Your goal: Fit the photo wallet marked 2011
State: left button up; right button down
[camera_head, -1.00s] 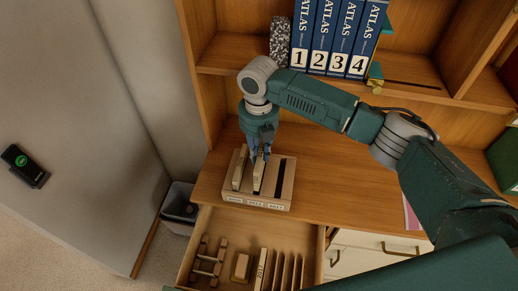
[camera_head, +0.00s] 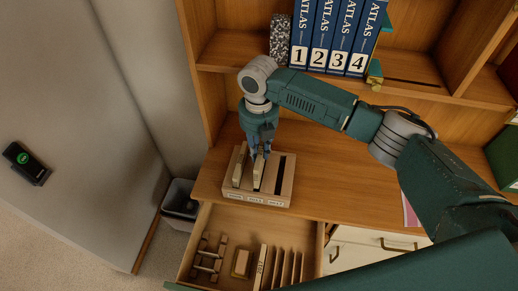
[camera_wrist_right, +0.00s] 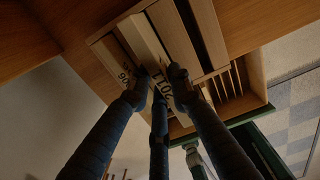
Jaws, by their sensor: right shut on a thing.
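The photo wallet marked 2011 (camera_wrist_right: 165,75) is a pale, thin block. It stands upright in the middle slot of a wooden slotted holder (camera_head: 262,199) on the desk; it also shows in the head view (camera_head: 259,174). My right gripper (camera_head: 260,155) is above the holder, shut on this wallet; its fingers also show in the wrist view (camera_wrist_right: 158,88). A second wallet (camera_head: 240,165) stands in the left slot, its marking only partly readable. The right slot (camera_head: 281,174) is dark and empty. How deep the 2011 wallet sits cannot be told. My left gripper is out of view.
Below the holder an open drawer (camera_head: 212,220) holds a wallet marked 2017 (camera_head: 262,264), dividers (camera_head: 288,268) and small wooden pieces. Numbered atlases (camera_head: 323,35) stand on the shelf behind. The desk right of the holder is clear. A bin (camera_head: 180,203) stands at left.

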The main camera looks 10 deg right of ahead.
dwell(0.7)
jog(key=shift+p, duration=0.35)
jog(key=shift+p, duration=0.35)
dwell(0.4)
jog(key=shift+f+b, duration=0.6)
jog(key=shift+f, duration=1.1)
jog(key=shift+p, duration=0.8)
dwell(1.5)
jog(key=shift+f+b, duration=0.8)
jog(key=shift+f, duration=0.55)
dwell(0.8)
